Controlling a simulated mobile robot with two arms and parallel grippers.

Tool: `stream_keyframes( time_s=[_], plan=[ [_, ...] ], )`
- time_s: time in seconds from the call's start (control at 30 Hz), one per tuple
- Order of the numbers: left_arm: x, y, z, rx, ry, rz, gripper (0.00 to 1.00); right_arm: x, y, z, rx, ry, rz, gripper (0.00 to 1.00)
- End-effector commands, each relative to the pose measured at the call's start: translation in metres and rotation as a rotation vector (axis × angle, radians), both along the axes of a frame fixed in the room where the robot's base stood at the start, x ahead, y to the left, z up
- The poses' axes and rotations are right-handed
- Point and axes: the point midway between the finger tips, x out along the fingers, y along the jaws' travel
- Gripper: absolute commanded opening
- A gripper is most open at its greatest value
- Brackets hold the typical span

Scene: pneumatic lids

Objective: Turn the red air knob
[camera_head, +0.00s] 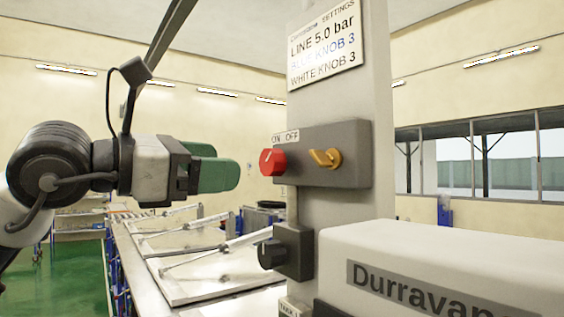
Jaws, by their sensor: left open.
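The red air knob (272,161) is on the left side of a grey control box (350,150) fixed to a pale column. A small ON OFF label (286,138) sits above it. My left gripper (238,176), with green fingers, points right toward the red knob and is open and empty. Its fingertips are left of the knob and slightly below its middle in the picture, with a visible gap between them. My right gripper is not in view.
A black knob (271,254) is on a lower box. A settings sign (325,50) is above. A white Durravan-marked machine housing (440,270) fills the lower right. A long metal-topped table (190,262) runs behind.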

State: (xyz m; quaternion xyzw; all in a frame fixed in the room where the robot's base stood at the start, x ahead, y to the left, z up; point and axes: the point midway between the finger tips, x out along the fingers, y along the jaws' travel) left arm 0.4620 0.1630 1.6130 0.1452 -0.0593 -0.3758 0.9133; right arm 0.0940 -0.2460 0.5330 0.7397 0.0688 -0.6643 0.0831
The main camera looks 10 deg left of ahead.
Motion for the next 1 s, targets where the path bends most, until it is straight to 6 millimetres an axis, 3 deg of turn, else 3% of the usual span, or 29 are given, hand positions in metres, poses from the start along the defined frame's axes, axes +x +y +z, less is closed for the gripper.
stream_keyframes(
  time_s=[0.2, 0.4, 0.87, 1.0],
  plan=[
    [0.031, -0.031, 0.004, 0.0, 0.005, -0.004, 0.68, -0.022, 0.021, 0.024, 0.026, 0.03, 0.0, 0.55],
    [0.053, -0.053, 0.004, 0.0, 0.003, -0.003, 0.68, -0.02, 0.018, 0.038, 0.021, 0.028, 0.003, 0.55],
    [0.065, -0.064, -0.001, -0.001, 0.002, -0.002, 0.68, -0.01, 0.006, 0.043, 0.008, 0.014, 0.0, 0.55],
    [0.064, -0.064, 0.0, -0.001, 0.002, -0.002, 0.5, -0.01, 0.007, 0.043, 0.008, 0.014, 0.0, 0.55]
  ],
)
